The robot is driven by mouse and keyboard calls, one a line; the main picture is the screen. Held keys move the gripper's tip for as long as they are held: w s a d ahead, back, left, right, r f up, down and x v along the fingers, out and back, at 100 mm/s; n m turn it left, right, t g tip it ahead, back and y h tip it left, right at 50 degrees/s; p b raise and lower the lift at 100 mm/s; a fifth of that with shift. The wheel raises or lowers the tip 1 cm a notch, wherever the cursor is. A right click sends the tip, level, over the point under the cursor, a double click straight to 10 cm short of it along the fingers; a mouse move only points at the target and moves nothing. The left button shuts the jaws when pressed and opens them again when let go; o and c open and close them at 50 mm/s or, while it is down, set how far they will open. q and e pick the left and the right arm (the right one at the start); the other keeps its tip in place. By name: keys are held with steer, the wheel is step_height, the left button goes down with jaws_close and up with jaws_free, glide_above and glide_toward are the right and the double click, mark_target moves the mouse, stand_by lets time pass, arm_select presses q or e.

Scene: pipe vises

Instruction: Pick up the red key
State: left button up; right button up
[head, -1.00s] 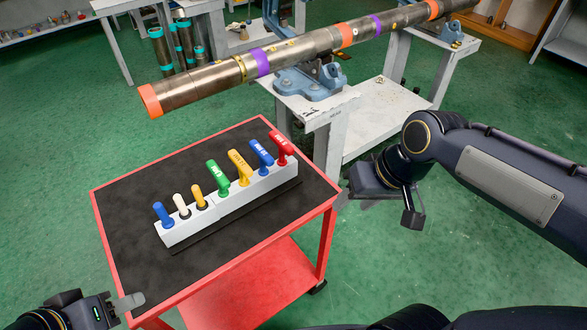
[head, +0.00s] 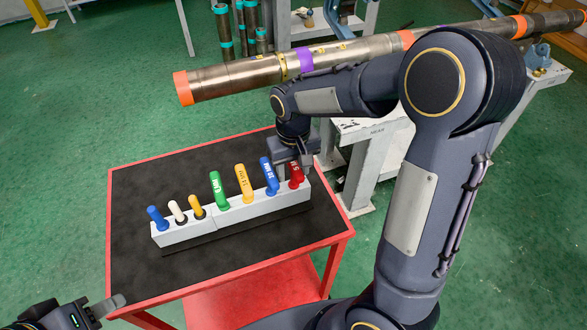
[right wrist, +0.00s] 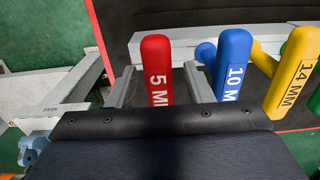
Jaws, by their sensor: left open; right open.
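The red key (head: 296,173), a T-shaped handle, stands at the right end of the grey rack (head: 235,216) on the red cart. In the right wrist view the red key (right wrist: 157,69) reads "5 M" and stands upright between the two fingers of my open right gripper (right wrist: 158,85), with small gaps at its sides. In the head view my right gripper (head: 295,158) is over the rack's right end and partly hides the red key. My left gripper (head: 104,306) is open and empty near the cart's front left corner.
The blue key (right wrist: 233,64), marked 10, stands close beside the right finger. A yellow key (right wrist: 292,80) and several more keys follow along the rack. A long pipe (head: 250,72) lies behind the cart. The black mat (head: 150,270) has free room in front.

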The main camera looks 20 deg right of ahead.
steer(key=shift+f, duration=0.85)
jaws_close()
steer(key=shift+r, duration=0.15)
step_height(320, 180, up, 10)
steer(key=shift+f, duration=0.1)
steer(key=shift+f, duration=0.1)
